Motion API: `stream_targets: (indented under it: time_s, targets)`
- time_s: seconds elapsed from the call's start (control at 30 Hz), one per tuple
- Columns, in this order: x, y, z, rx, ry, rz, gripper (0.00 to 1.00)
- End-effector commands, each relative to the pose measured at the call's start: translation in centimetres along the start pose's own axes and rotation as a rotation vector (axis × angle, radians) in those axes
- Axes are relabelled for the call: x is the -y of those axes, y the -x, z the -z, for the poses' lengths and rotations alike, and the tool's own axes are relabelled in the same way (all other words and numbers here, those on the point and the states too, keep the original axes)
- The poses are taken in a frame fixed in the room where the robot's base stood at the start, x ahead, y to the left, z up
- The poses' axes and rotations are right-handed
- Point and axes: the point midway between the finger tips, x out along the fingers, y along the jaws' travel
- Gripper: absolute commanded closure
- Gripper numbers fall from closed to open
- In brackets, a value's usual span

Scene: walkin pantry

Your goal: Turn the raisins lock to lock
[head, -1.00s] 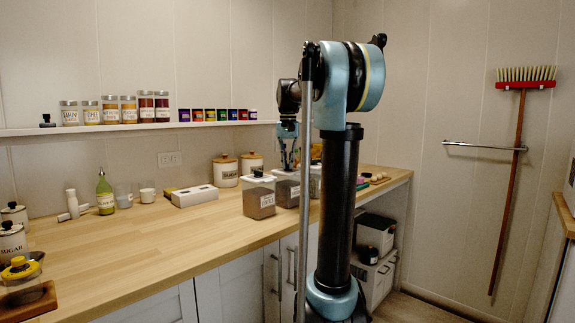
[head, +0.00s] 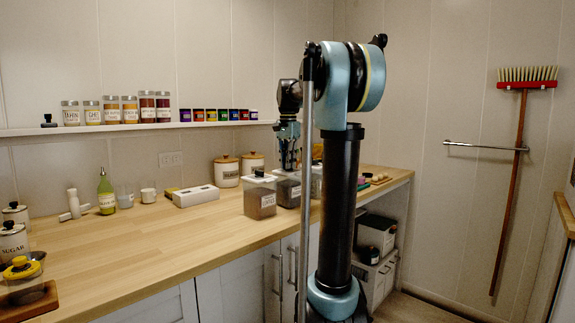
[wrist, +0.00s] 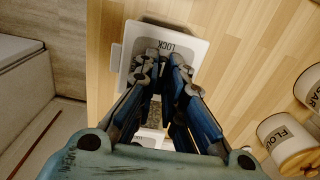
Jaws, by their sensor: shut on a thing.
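The container under my gripper, which I take to be the raisins, is a clear box with dark contents and a pale lid (head: 288,176). It stands on the counter, and its label is too small to read. In the wrist view its white lid (wrist: 196,52) carries the word LOCK near the far edge. My gripper (head: 289,166) points down onto this lid from above. In the wrist view the two fingers (wrist: 164,62) close in over the middle of the lid, and they hide what they grip there.
A similar clear container (head: 261,196) stands close on the left, and another (head: 316,182) is close on the right, partly behind my arm. Two cream canisters (head: 227,172) stand behind. The wooden counter (head: 150,235) in front is clear.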

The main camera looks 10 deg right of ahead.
Motion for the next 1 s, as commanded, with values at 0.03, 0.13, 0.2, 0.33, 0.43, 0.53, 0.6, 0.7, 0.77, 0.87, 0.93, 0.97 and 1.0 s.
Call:
stream_targets:
  time_s: [0.03, 0.13, 0.2, 0.33, 0.43, 0.53, 0.6, 0.7, 0.77, 0.87, 0.93, 0.97, 1.0]
  targets:
    - [0.04, -0.01, -0.03, 0.001, -0.004, 0.001, 1.0]
    - [0.04, -0.02, -0.03, 0.001, -0.009, 0.001, 1.0]
    - [0.04, -0.02, -0.03, 0.001, -0.01, 0.001, 1.0]
    - [0.04, -0.02, -0.03, 0.001, -0.01, 0.001, 1.0]
    - [0.04, -0.02, -0.03, 0.001, -0.01, 0.001, 1.0]
    - [0.04, -0.02, -0.03, 0.001, -0.01, 0.001, 0.74]
    - [0.03, -0.02, -0.02, 0.001, -0.01, 0.001, 0.7]
    - [0.03, -0.01, -0.02, 0.0, -0.01, 0.0, 0.7]
    - [0.02, -0.01, -0.01, 0.0, -0.01, 0.0, 0.7]
    - [0.02, 0.01, -0.01, 0.0, -0.01, 0.0, 0.7]
    - [0.02, 0.15, 0.0, 0.0, -0.01, 0.0, 0.7]
    - [0.02, 0.28, 0.0, 0.0, -0.01, 0.0, 0.7]
    - [0.03, 0.52, 0.0, 0.0, -0.01, 0.0, 0.7]
